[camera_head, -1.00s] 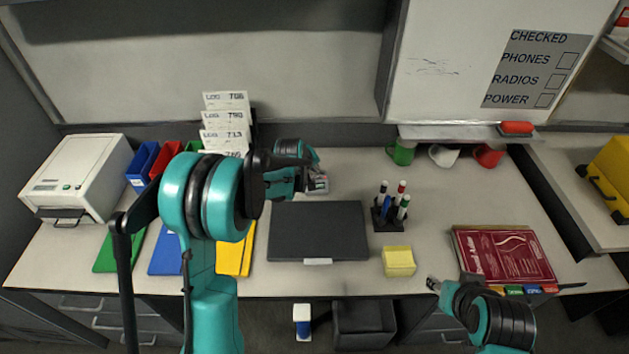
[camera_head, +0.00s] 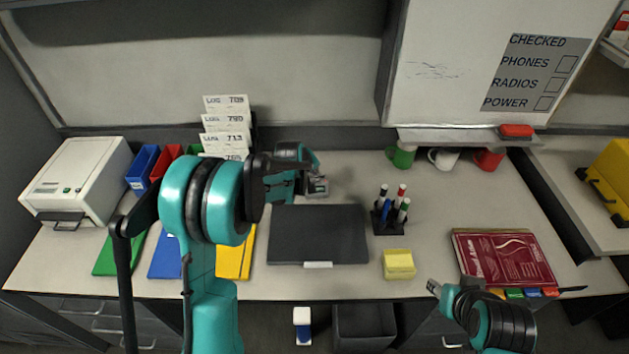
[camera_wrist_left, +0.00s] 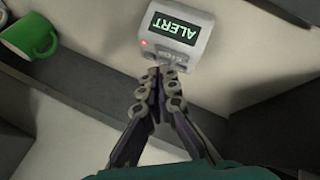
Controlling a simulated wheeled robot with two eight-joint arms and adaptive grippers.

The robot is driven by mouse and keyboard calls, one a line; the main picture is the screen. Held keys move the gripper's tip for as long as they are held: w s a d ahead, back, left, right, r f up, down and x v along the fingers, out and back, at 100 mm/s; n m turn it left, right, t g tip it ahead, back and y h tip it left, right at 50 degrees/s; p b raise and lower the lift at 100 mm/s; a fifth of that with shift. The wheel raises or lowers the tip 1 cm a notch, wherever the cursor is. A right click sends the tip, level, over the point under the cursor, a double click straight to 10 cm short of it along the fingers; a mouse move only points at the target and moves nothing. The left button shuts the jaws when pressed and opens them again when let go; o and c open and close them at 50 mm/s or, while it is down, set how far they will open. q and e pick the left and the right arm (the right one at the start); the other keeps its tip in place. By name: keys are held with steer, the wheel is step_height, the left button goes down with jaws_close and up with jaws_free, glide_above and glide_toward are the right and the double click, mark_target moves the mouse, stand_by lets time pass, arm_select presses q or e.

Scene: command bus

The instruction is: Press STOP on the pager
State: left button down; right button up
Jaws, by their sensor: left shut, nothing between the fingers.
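The pager (camera_wrist_left: 178,38) is a light grey box with a dark green screen reading ALERT, upside down in the left wrist view. A small red light glows on its face, and small buttons lie along the edge nearest my fingers. My left gripper (camera_wrist_left: 158,82) is shut and empty, with its fingertips right at that edge; I cannot tell whether they touch it. In the head view my left gripper (camera_head: 316,186) is over the back of the desk, where fingers and pager are hard to tell apart. My right gripper (camera_head: 434,287) is at the desk's front edge, too small to read.
A black laptop-like slab (camera_head: 318,236) lies in front of my left gripper. A pen holder (camera_head: 389,222), a yellow note block (camera_head: 398,264) and a red book (camera_head: 503,257) are to the right. A white printer (camera_head: 80,180) stands at left.

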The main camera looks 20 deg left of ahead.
mark_target(313, 180)
arm_select(q)
steer(key=shift+f, duration=0.1)
steer(key=shift+s+f+b, duration=0.1)
steer(key=shift+f+b, duration=0.25)
steer(key=shift+f, duration=0.3)
stand_by(0.8)
steer(key=shift+r, duration=0.8)
steer(key=shift+p, duration=0.3)
steer(key=r+p, duration=0.1)
steer(key=r, duration=0.1)
steer(key=w+r+p, duration=0.1)
steer(key=r+p, duration=0.1)
steer(key=r, duration=0.1)
steer(key=shift+a, duration=0.15)
steer(key=shift+f, duration=0.1)
